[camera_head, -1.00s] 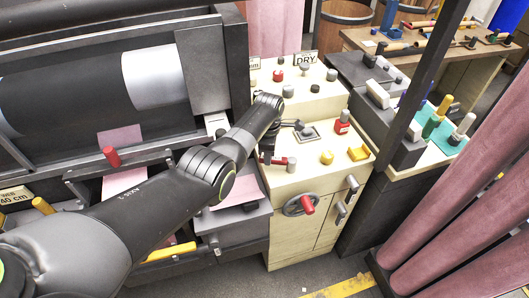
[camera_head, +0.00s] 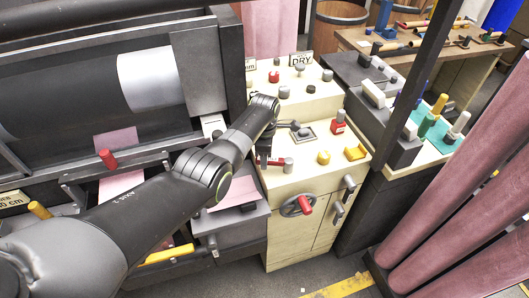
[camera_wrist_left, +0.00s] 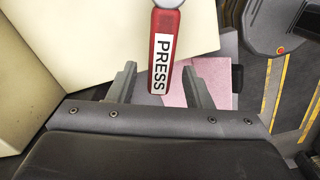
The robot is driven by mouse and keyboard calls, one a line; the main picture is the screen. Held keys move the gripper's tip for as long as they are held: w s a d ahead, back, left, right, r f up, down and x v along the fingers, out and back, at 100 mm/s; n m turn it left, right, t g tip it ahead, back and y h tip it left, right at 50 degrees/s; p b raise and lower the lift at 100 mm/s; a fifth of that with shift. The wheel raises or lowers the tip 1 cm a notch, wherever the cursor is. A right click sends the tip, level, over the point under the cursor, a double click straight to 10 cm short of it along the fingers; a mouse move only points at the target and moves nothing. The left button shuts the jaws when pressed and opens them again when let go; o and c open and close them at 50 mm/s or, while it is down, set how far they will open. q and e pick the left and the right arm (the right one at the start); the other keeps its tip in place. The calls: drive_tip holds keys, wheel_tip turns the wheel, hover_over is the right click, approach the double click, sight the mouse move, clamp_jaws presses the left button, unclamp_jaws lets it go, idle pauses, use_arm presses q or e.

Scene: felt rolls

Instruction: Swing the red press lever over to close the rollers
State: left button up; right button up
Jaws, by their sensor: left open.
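The red press lever (camera_wrist_left: 165,50), with a white PRESS label, shows in the left wrist view. Its labelled end lies between the two fingers of my left gripper (camera_wrist_left: 160,87), with gaps on both sides. In the head view my left gripper (camera_head: 264,157) is over the left side of the cream control cabinet (camera_head: 290,186). A short red piece with a grey end, probably the lever (camera_head: 276,162), shows beside the fingers there; my arm hides part of it. My left gripper is open. My right gripper is out of view.
A red-handled wheel (camera_head: 297,207) is on the cabinet's front. The large roller machine (camera_head: 60,100) is at left. Pink felt rolls (camera_head: 455,200) stand at right.

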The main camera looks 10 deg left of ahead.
use_arm(q)
drive_tip(key=shift+r, duration=0.5)
wheel_tip(320, 180, up, 16)
drive_tip(key=b, duration=0.1)
drive_tip(key=shift+r, duration=0.2)
